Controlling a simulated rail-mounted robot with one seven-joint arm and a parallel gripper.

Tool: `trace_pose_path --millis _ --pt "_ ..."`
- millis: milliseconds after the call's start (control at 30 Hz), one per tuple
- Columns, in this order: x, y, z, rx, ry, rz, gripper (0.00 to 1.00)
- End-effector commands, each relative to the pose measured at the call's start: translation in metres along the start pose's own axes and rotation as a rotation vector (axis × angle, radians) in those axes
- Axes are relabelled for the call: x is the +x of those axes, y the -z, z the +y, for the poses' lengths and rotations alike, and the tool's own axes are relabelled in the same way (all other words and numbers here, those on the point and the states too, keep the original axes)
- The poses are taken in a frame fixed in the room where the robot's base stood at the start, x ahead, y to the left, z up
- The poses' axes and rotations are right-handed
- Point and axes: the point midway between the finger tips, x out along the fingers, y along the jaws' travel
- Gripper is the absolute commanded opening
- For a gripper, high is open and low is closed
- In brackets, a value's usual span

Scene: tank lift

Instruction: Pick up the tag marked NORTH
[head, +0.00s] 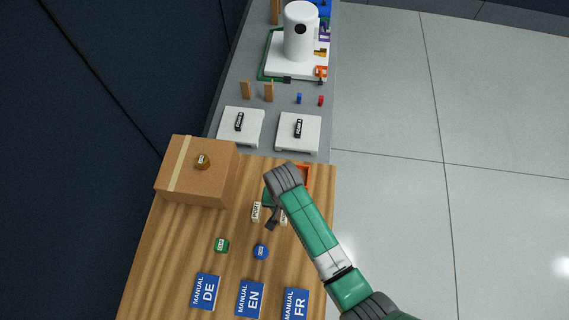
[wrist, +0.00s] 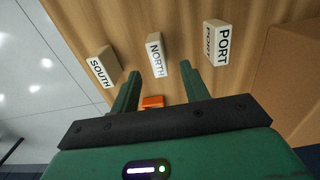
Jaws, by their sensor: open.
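The tag marked NORTH (wrist: 156,56) is a pale block with black lettering on the wooden table, in the middle of the wrist view. My gripper (wrist: 160,70) is open, its two green fingers pointing at the NORTH tag, with nothing held between them. The tag marked SOUTH (wrist: 103,67) lies to the left and the tag marked PORT (wrist: 216,44) to the right. In the head view, the PORT tag (head: 256,211) shows left of my gripper (head: 271,224). A pale tag (head: 284,218) beside it is partly hidden by my arm, and I cannot read it.
A cardboard box (head: 196,185) stands at the table's left. Blue manuals (head: 206,291) lie at the near edge, with a green piece (head: 221,245) and a blue piece (head: 261,251) beyond them. An orange object (head: 304,174) is partly behind my arm. White blocks (head: 240,127) stand beyond the table.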

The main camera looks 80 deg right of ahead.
Motion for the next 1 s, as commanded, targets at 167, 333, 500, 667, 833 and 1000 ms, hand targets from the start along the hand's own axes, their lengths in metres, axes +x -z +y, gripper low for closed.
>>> trace_pose_path --millis 167,333,500,667,833,1000 --pt "0.033 -0.003 0.004 0.000 -0.002 -0.003 0.45" --pt "0.043 -0.002 0.003 -0.001 0.000 0.000 0.45" --pt "0.042 -0.002 0.003 -0.001 0.000 0.000 0.42" --pt "0.042 -0.002 0.003 -0.001 0.000 0.000 0.10" --pt "0.042 -0.002 0.003 -0.001 0.000 0.000 0.00" --pt "0.038 -0.002 0.003 -0.001 0.000 0.000 0.00"
